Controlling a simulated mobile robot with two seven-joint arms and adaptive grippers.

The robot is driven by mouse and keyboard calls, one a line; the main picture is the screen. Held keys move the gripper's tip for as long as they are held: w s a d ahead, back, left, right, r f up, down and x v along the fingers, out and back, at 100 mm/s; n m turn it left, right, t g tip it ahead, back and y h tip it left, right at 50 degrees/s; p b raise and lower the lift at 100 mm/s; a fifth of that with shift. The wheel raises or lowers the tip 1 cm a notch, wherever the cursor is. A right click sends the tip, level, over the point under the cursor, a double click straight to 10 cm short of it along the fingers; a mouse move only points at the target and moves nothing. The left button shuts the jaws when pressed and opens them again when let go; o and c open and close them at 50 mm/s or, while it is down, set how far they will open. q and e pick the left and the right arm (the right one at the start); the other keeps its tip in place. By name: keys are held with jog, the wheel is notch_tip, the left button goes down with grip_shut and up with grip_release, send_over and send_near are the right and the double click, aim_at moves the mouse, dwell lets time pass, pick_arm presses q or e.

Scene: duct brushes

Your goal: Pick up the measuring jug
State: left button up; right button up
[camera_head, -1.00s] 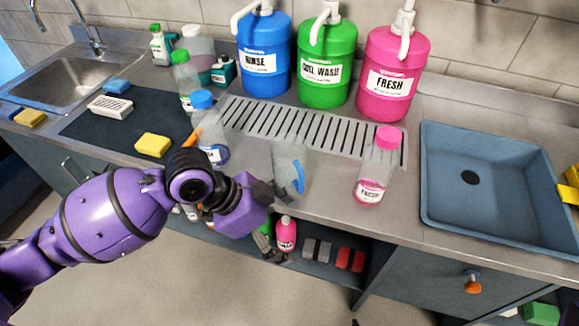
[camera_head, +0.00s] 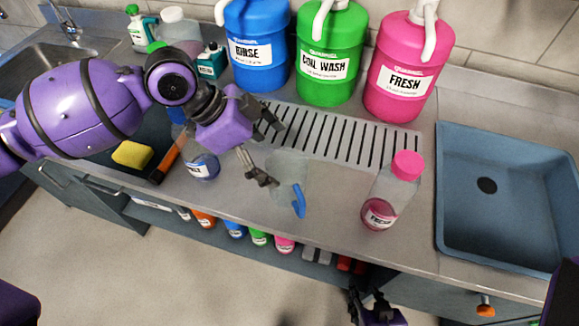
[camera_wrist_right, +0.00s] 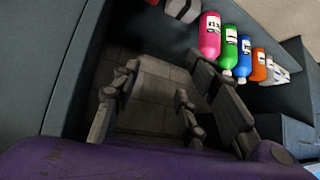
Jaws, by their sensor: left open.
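The measuring jug (camera_head: 287,170) is clear, with a blue handle (camera_head: 298,203) toward the front. It stands on the counter in front of the slotted drain grate. My left gripper (camera_head: 268,150) is open beside the jug's left side, one finger near its front left and the other toward its back. I cannot tell whether a finger touches it. My right gripper (camera_head: 372,303) is low in front of the cabinet, at the bottom of the head view. In the right wrist view it (camera_wrist_right: 148,108) is open and empty, facing the lower shelf space.
A pink-capped bottle (camera_head: 393,190) stands right of the jug, and a bottle with clear liquid (camera_head: 203,165) stands to its left, partly behind my arm. Blue, green and pink drums (camera_head: 327,55) stand behind. A blue-grey basin (camera_head: 510,195) is at the right.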

aim_at(290, 172)
pick_arm(q)
jog(key=x, duration=0.7)
jog(key=shift+s+p, duration=0.1)
jog(key=shift+p, duration=0.2)
jog(key=shift+d+f, duration=0.15)
jog(key=shift+f, duration=0.05)
jog(key=shift+s, duration=0.1)
jog(key=shift+c, duration=0.7)
jog(key=c, duration=1.1)
jog(key=shift+c, duration=0.5)
pick_arm(e)
jog(key=shift+s, duration=0.35)
